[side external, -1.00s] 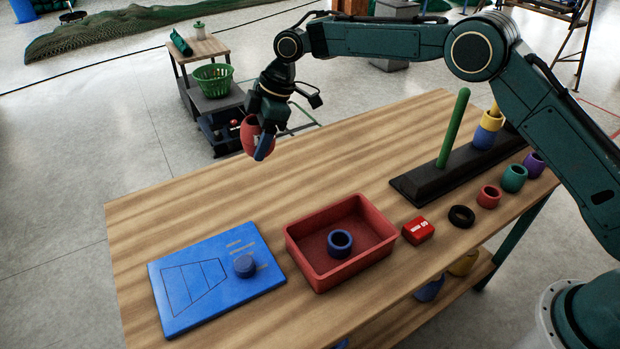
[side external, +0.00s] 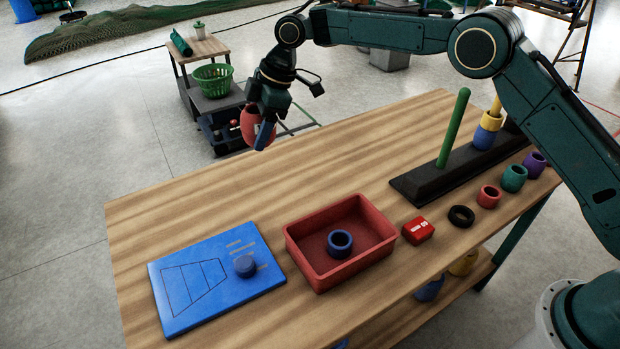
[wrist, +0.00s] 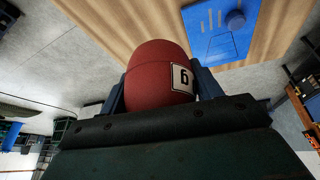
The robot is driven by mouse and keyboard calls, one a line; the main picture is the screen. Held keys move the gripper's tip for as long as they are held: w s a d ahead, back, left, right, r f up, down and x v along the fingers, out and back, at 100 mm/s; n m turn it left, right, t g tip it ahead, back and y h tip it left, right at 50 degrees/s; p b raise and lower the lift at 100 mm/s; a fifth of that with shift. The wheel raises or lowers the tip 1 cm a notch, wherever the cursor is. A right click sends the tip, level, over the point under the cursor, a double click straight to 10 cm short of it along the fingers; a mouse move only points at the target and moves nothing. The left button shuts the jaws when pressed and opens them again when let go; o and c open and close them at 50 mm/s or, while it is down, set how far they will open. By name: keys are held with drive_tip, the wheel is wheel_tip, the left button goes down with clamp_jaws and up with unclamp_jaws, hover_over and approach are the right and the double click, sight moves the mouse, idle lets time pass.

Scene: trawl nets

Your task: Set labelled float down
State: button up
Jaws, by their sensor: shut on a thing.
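My gripper (side external: 266,128) is shut on a red float (side external: 249,125) and holds it in the air near the table's far edge. In the wrist view the red float (wrist: 155,75) sits between the two fingers. A white label with a dark mark like a 6 or 9 faces the camera there. The fingers hide part of the float in the side external view. The wooden table (side external: 190,212) below has bare surface in front of the float.
A blue board (side external: 190,290) with a blue knob lies at the table's left. A red tray (side external: 330,270) holds a blue ring (side external: 340,242). To its right are a red labelled block (side external: 418,231), several rings and a dark base with a green post (side external: 454,128).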

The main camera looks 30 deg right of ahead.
drive_tip(key=w+d+m, duration=0.2)
drive_tip(key=d, duration=1.2)
drive_tip(key=shift+t, duration=0.4)
wheel_tip(320, 180, down, 20)
drive_tip(key=shift+a+r, duration=0.15)
drive_tip(key=o, duration=1)
drive_tip(key=v, duration=1.2)
drive_tip(key=shift+a+r, duration=0.1)
drive_tip(key=shift+a, duration=0.05)
